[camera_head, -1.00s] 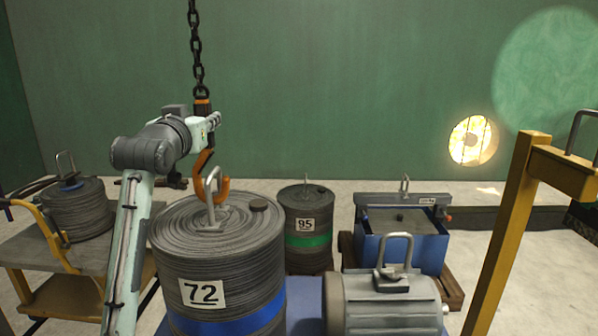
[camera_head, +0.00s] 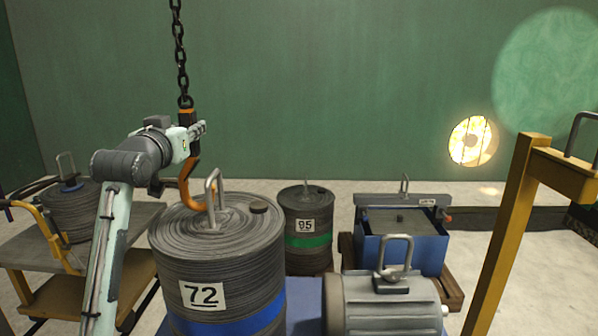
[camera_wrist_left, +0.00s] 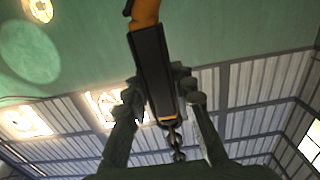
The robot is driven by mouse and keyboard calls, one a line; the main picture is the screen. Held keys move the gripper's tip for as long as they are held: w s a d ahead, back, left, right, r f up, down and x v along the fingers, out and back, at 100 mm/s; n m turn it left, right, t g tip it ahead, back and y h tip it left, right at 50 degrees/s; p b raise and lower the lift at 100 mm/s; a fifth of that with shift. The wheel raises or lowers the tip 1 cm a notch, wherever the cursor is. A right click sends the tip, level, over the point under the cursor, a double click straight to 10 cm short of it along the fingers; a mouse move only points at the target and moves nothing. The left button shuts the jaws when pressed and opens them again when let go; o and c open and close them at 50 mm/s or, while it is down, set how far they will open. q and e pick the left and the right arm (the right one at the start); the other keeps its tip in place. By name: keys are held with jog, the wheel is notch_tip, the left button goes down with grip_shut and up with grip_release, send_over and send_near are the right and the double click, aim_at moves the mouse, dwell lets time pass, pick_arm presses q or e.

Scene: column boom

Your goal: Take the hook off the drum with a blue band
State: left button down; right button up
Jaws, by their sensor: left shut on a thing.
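The drum with a blue band (camera_head: 228,325), marked 72, stands upright in front with a grey metal eye (camera_head: 221,183) on its top. The orange hook (camera_head: 187,180) hangs from a chain (camera_head: 181,65), with its bend at the left side of the eye. I cannot tell whether its tip is still inside the eye. My left gripper (camera_head: 197,130) is shut on the hook's dark shank block, above the drum. The wrist view shows this block (camera_wrist_left: 154,75) between the two fingers, with the hook's orange part at the top. My right gripper is not in view.
A green-banded drum (camera_head: 307,225) marked 95 and a blue box (camera_head: 425,246) stand behind. A grey motor (camera_head: 380,306) with a lifting eye is at front right. A yellow frame (camera_head: 503,225) stands at right, a cart (camera_head: 28,250) with a coil at left.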

pick_arm(q)
jog(key=shift+a+r, duration=0.2)
jog(key=shift+a, duration=0.35)
jog(key=shift+a+r, duration=0.2)
jog(key=shift+a, duration=0.3)
jog(key=shift+a+p, duration=0.35)
jog(key=shift+a, duration=0.85)
